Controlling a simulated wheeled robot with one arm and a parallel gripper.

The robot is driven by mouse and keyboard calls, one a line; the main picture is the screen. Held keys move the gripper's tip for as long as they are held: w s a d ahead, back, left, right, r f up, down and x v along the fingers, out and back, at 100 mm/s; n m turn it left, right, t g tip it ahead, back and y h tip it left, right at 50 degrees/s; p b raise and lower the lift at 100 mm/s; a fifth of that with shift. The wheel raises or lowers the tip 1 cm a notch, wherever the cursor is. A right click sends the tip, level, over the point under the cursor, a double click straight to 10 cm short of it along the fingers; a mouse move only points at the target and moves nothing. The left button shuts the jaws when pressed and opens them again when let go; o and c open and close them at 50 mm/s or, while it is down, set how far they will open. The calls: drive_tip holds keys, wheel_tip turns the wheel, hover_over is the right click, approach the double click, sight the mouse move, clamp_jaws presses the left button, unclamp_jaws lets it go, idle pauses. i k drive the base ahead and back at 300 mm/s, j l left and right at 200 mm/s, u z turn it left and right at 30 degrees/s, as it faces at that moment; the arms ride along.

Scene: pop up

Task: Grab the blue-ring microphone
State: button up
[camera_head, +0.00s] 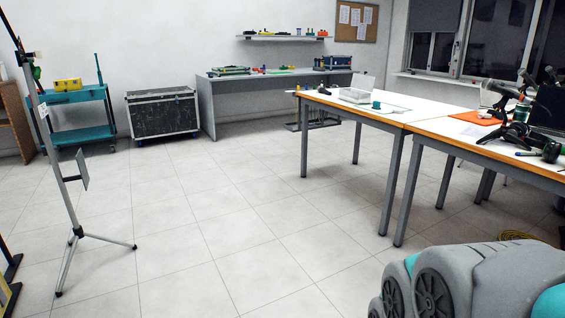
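No microphone with a clearly blue ring can be made out. Several microphone-like items stand on the right table (462,150). One has a grey-green head on a black stand (502,90), and a darker one (526,80) is just to its right. They overlap and are too small to show a ring colour. A tall tripod stand (72,205) on the left has a dark item near its top, also unclear. My gripper is not in view.
Grey and teal parts of mine fill the lower right corner. The tables' legs stand right of centre. A black case (162,113), a teal cart (78,123) and a grey desk (207,108) line the back wall. The tiled floor (230,220) in the middle is clear.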

sight(320, 89)
drive_tip(key=i, duration=2.35)
